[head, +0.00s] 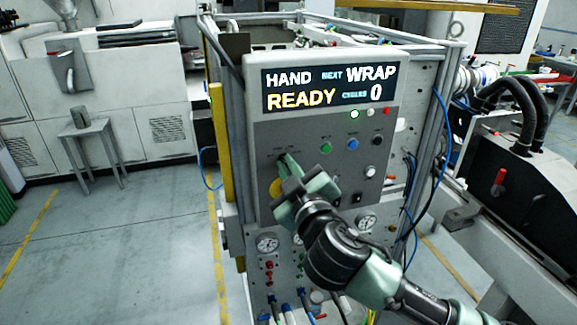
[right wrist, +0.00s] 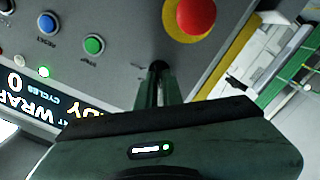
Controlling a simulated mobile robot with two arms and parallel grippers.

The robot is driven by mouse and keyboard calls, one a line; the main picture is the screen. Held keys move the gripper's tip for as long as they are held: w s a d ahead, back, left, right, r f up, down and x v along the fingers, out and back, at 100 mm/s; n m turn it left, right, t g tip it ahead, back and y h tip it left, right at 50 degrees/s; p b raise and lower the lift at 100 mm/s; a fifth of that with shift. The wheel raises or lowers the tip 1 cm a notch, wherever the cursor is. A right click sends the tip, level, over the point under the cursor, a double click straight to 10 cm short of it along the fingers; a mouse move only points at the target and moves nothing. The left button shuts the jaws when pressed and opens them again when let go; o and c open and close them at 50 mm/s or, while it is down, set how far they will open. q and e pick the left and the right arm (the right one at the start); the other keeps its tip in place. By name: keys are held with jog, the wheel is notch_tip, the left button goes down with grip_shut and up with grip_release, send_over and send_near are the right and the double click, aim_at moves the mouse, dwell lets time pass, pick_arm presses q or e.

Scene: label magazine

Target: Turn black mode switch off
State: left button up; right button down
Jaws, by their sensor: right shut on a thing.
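The control panel (head: 300,135) faces me on the machine's front. My right gripper (head: 284,160) reaches up to the panel's left part, and its fingers are closed around the black mode switch. In the right wrist view the switch (right wrist: 157,66) shows as a small dark knob between the fingertips of my right gripper (right wrist: 158,78). Most of the switch is hidden by the fingers, so its turned position cannot be read. The display (head: 330,86) above reads HAND, NEXT WRAP, READY and CYCLES 0. My left gripper is not in view.
A red emergency stop (right wrist: 190,14) on a yellow plate sits close to my right fingers. A green button (head: 326,148), a blue button (head: 352,143) and a black button (head: 378,140) are to the right. Gauges (head: 267,244) and hoses lie below the panel. Floor at left is open.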

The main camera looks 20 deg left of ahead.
jog(key=n+p, duration=0.1)
jog(key=n, duration=0.4)
jog(key=shift+f+n, duration=0.1)
jog(key=shift+n, duration=0.3)
dwell(0.4)
jog(key=c, duration=1.6)
grip_release()
jog(key=shift+o, duration=0.2)
jog(key=shift+s, duration=0.1)
jog(key=b+v, duration=0.2)
jog(key=v, duration=0.5)
jog(key=shift+s+d, duration=0.2)
jog(key=shift+s, duration=0.1)
jog(key=shift+f, duration=0.1)
